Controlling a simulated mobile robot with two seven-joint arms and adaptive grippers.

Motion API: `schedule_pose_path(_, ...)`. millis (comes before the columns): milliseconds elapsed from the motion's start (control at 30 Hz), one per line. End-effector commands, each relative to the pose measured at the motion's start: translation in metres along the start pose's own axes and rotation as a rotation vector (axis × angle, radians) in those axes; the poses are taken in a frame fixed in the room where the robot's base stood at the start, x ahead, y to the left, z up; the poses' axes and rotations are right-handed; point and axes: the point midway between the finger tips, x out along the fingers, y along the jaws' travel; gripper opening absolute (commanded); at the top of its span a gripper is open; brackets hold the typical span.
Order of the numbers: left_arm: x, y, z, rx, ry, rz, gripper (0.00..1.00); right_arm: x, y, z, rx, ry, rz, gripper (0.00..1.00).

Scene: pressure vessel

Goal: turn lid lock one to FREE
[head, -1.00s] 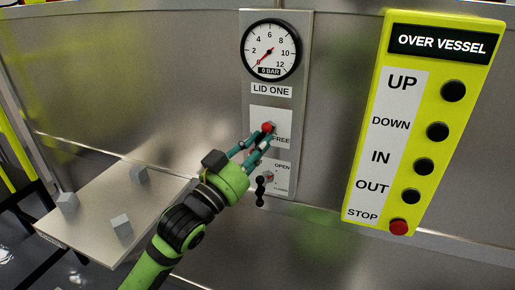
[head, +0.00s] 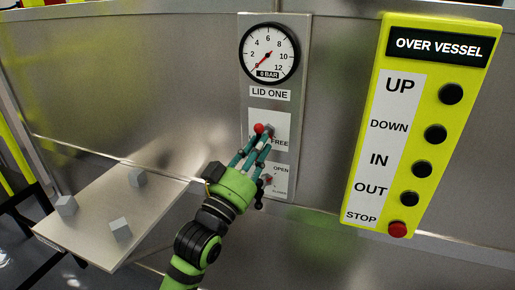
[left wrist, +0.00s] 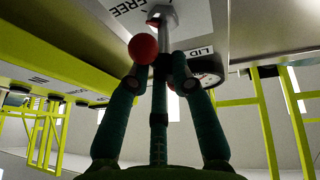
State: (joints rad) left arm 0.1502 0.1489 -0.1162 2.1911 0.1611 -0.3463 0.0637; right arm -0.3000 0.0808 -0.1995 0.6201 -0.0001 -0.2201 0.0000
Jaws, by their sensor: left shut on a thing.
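Lid lock one has a lever with a red ball knob (head: 258,128) on the white plate under the LID ONE label, beside the word FREE. My left gripper (head: 256,147) reaches up to it from below and is shut on the lever. In the left wrist view the red knob (left wrist: 143,49) shows at the left fingertip, with the grey metal lever base (left wrist: 163,19) just beyond the fingers (left wrist: 158,80). The fingers hide part of the lever and plate in the head view. My right gripper is not in view.
A gauge (head: 268,52) above reads near 0 bar. A smaller OPEN/CLOSED valve handle (head: 267,180) sits just below the lock, close to my fingers. A yellow OVER VESSEL button panel (head: 421,120) is at right. A shelf (head: 100,215) with grey cubes is at left.

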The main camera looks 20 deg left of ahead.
Motion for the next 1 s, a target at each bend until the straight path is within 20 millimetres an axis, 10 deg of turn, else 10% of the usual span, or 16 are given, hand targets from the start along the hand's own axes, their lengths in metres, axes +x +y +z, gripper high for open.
schedule_pose_path(167,0.0,0.001,0.002,-0.011,-0.005,0.003,0.0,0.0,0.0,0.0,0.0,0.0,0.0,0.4)
schedule_pose_path(200,0.0,0.001,0.002,-0.011,-0.005,0.003,0.27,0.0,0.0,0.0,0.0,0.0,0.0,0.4)
schedule_pose_path(267,0.0,0.001,0.002,-0.011,-0.005,0.003,0.46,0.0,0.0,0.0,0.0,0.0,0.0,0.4)
schedule_pose_path(667,-0.004,0.0,0.001,-0.004,-0.002,0.001,0.46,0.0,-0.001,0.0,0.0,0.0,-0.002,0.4)
schedule_pose_path(1000,-0.061,0.001,0.002,-0.004,-0.008,0.002,0.46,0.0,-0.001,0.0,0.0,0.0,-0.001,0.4)
